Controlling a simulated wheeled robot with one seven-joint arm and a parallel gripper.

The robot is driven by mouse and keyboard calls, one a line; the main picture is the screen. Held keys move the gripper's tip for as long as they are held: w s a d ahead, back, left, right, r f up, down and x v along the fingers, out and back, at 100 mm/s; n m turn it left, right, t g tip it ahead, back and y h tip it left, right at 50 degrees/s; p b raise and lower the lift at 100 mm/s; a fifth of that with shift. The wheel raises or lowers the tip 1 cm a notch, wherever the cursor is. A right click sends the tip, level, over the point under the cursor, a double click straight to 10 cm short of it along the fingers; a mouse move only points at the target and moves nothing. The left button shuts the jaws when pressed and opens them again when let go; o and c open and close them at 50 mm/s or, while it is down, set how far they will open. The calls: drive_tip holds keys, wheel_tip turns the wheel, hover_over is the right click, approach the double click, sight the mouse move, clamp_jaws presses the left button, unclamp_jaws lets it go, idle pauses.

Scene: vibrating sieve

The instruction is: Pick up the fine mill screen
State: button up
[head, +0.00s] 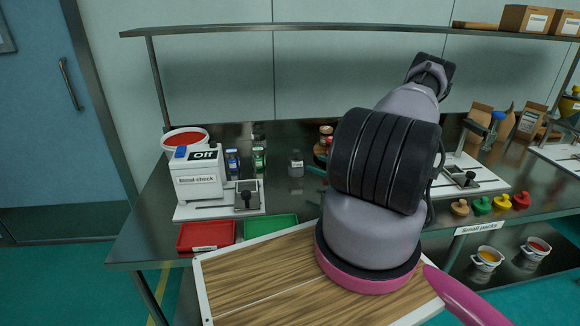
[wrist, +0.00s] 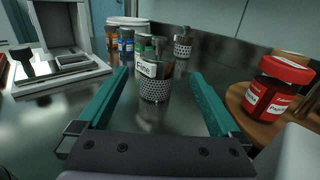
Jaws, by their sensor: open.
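A small perforated metal cylinder with a white label, seemingly the fine mill screen (wrist: 155,82), stands upright on the dark bench. It also shows in the head view (head: 296,161), left of my arm; its label is too small to read surely. My gripper (wrist: 160,73) is open and empty, with its two teal fingers on either side of the line to the screen. The screen appears just ahead, between the fingertips; I cannot tell if they reach around it. In the head view my arm hides most of the gripper. A second perforated cylinder (wrist: 182,43) stands farther back.
Small blue and green labelled containers (wrist: 126,42) stand behind the screen. A red-lidded jar (wrist: 270,85) sits on a round wooden board right of my gripper. A white device marked Off (head: 196,180) and red (head: 206,236) and green (head: 270,227) trays lie left.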

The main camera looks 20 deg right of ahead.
sight(290, 156)
drive_tip(key=x, duration=1)
drive_tip(key=shift+w+a+f, duration=0.25)
drive_tip(key=shift+f, duration=0.15)
clamp_jaws()
drive_tip(key=shift+r, duration=0.15)
